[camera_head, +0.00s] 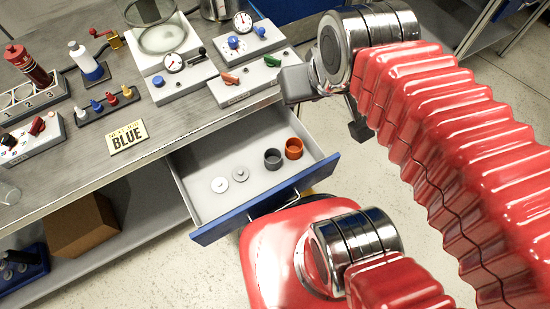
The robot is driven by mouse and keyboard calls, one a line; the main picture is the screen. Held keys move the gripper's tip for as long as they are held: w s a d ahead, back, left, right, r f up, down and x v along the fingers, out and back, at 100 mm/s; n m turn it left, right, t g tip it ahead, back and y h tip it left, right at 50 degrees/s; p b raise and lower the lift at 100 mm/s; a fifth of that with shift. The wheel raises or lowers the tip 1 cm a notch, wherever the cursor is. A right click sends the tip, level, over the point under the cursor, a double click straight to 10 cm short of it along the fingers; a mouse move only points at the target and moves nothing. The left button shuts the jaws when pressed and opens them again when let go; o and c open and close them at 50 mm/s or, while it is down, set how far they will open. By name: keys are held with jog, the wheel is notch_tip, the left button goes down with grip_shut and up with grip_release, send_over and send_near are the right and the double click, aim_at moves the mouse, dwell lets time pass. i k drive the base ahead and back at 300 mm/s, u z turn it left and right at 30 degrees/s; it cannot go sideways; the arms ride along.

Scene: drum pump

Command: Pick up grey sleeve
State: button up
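The grey sleeve (273,158) is a short dark grey ring-shaped cup standing upright in the open drawer (205,224), near its right end. An orange sleeve (293,148) stands close beside it on the right. My gripper (300,84) is at the end of the red-sheathed arm, above and to the right of the drawer, at the bench's front edge in the picture. It is apart from the grey sleeve. Its fingers are partly hidden by the wrist, so its opening is unclear. I see nothing held in it.
Two pale discs (219,185) lie in the drawer left of the sleeves. The drawer's blue front (215,232) and walls surround them. The bench (185,120) above holds gauges, switch boxes, bottles and a "BLUE" sign (128,137). The floor right of the drawer is clear.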

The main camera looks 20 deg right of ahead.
aim_at(273, 156)
jog(key=u, duration=0.35)
jog(key=k, duration=0.75)
jog(key=u, duration=0.5)
jog(key=k, duration=0.6)
jog(key=u, duration=0.75)
jog(key=i, duration=0.65)
jog(key=u, duration=0.5)
jog(key=i, duration=0.85)
jog(key=z, duration=0.2)
